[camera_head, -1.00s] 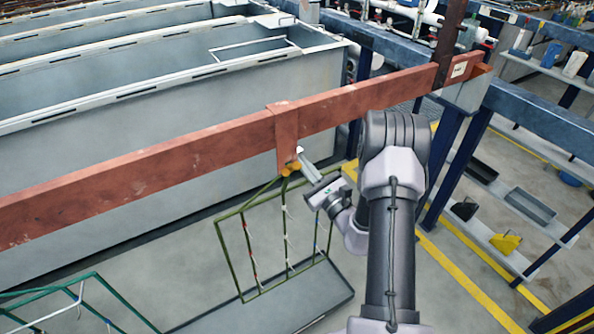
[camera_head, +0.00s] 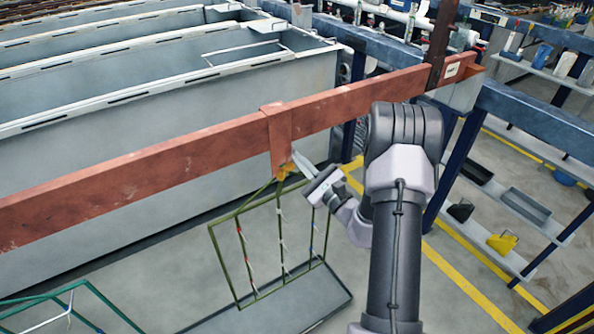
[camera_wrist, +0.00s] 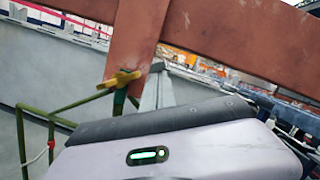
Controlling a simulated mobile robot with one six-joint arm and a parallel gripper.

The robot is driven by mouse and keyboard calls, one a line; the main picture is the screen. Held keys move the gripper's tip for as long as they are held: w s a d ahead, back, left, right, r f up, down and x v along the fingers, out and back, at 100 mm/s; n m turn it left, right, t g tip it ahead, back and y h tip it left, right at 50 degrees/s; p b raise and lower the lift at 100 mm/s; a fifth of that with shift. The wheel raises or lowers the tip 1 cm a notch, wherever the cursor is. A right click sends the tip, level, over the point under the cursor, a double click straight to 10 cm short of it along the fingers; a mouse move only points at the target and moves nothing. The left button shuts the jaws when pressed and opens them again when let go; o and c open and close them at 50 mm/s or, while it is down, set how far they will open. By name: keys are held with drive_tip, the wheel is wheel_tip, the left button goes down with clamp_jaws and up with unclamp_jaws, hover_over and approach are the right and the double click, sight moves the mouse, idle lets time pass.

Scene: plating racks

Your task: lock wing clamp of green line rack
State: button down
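An olive-green wire rack (camera_head: 241,262) hangs from the copper-coloured bar (camera_head: 180,152) by a strap-like hook (camera_head: 279,140). A small yellow wing clamp (camera_head: 286,171) sits at the hook's lower end. In the wrist view the wing clamp (camera_wrist: 122,78) lies slightly tilted across the top of the rack's green stem. My gripper (camera_head: 299,157) is just right of the clamp, its narrow grey fingers close together and apparently empty. In the wrist view the fingertips (camera_wrist: 156,74) are close to the wing's right end; whether they touch it I cannot tell.
A teal-green rack (camera_head: 75,292) stands at the lower left. Large grey tanks (camera_head: 180,90) line the back behind the bar. A grey tray (camera_head: 300,306) lies below the olive rack. Blue steel framing (camera_head: 530,120) and shelves are on the right.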

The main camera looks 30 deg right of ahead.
drive_tip(key=shift+f, duration=0.1)
wheel_tip(320, 180, down, 4)
drive_tip(key=d+b, duration=0.3)
drive_tip(key=b, duration=0.1)
drive_tip(key=r+p+v, duration=0.1)
drive_tip(key=p+v, duration=0.1)
drive_tip(key=v, duration=0.7)
drive_tip(key=shift+s, duration=0.45)
drive_tip(key=shift+a, duration=0.15)
